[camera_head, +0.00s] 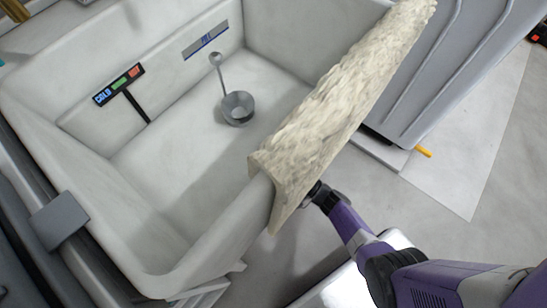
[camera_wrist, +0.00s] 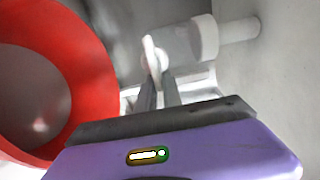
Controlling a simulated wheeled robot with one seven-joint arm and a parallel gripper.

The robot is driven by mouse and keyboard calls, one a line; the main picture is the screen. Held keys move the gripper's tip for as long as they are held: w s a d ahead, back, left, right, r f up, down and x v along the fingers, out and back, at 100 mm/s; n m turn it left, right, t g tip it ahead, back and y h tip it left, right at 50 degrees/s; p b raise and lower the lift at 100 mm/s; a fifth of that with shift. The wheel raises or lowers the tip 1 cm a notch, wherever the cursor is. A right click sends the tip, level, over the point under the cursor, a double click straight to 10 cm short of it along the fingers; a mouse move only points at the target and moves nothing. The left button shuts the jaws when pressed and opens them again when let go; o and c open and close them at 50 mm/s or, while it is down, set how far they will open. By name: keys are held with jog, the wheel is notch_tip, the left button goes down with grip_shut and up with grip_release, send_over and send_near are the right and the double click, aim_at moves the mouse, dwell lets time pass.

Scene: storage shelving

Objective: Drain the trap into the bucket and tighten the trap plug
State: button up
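In the wrist view, my gripper (camera_wrist: 160,82) has its two dark fingers close together, with only a narrow gap between them. Their tips are on a thin white upright tab, which looks like the trap plug (camera_wrist: 151,52). Behind it is a white trap pipe (camera_wrist: 200,40) with a thinner pipe running to the right. A red bucket (camera_wrist: 95,75) is close on the left, its round opening facing the camera. No water is visible. In the head view, my purple arm reaches under the sink edge, and the gripper, plug and bucket are hidden.
The white sink basin (camera_head: 170,185) has a round metal drain piece (camera_head: 238,108) inside. A rough beige slab (camera_head: 335,110) over its right rim blocks the view below. A grey cabinet (camera_head: 440,50) stands at upper right. Floor is open at right.

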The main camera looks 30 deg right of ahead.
jog(key=o, duration=0.4)
jog(key=shift+s+a+f+y, duration=0.3)
jog(key=shift+s+a, duration=0.1)
jog(key=shift+a, duration=0.15)
jog(key=shift+c, duration=0.2)
jog(key=shift+w+r, duration=0.1)
jog(key=shift+w+d+r, duration=0.15)
jog(key=shift+w+d, duration=0.05)
jog(key=shift+d, duration=0.15)
jog(key=shift+s, duration=0.1)
jog(key=p+v, duration=0.1)
jog(key=v, duration=0.6)
jog(key=shift+s, duration=0.35)
